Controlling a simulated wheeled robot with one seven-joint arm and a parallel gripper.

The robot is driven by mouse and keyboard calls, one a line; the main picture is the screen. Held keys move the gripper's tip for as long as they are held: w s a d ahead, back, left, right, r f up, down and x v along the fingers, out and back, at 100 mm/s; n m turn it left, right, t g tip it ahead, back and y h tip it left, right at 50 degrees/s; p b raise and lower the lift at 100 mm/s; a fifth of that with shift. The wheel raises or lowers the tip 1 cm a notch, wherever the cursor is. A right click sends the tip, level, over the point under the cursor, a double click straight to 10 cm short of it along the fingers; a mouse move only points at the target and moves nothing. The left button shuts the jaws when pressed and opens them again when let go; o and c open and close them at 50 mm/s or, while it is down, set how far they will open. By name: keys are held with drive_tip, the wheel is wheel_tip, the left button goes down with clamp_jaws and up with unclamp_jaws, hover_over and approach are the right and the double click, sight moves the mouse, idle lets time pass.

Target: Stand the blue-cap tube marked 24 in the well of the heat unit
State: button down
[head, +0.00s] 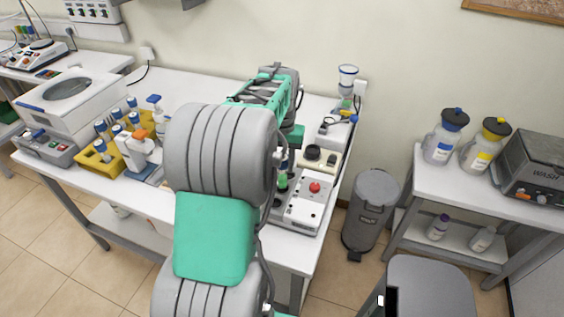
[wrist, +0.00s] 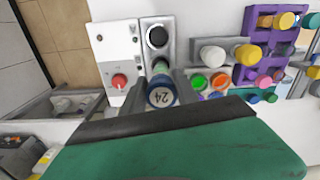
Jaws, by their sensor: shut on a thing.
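The blue-cap tube (wrist: 161,95) marked 24 is seen from its cap end in the wrist view. My gripper (wrist: 162,88) is shut on it, with one grey finger on each side. The heat unit (wrist: 112,60) lies behind and left of the tube there, with a white panel, a red knob and a grey strip with a dark round opening (wrist: 157,37). A green part shows just past the cap; whether the tube's lower end is inside a well is hidden. In the head view the heat unit (head: 302,214) is on the bench, partly behind my arm.
A yellow rack (head: 99,166) with several blue-cap tubes stands at the left of the bench, near a white machine (head: 70,98). A purple rack (wrist: 243,76) with colored caps is at right in the wrist view. A grey bin (head: 371,213) stands beside the bench.

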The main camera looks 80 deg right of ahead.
drive_tip(key=shift+f+b, duration=0.85)
drive_tip(key=shift+f, duration=0.5)
idle(0.9)
drive_tip(key=c, duration=0.8)
unclamp_jaws()
drive_tip(key=shift+c, duration=0.2)
drive_tip(key=shift+r, duration=0.1)
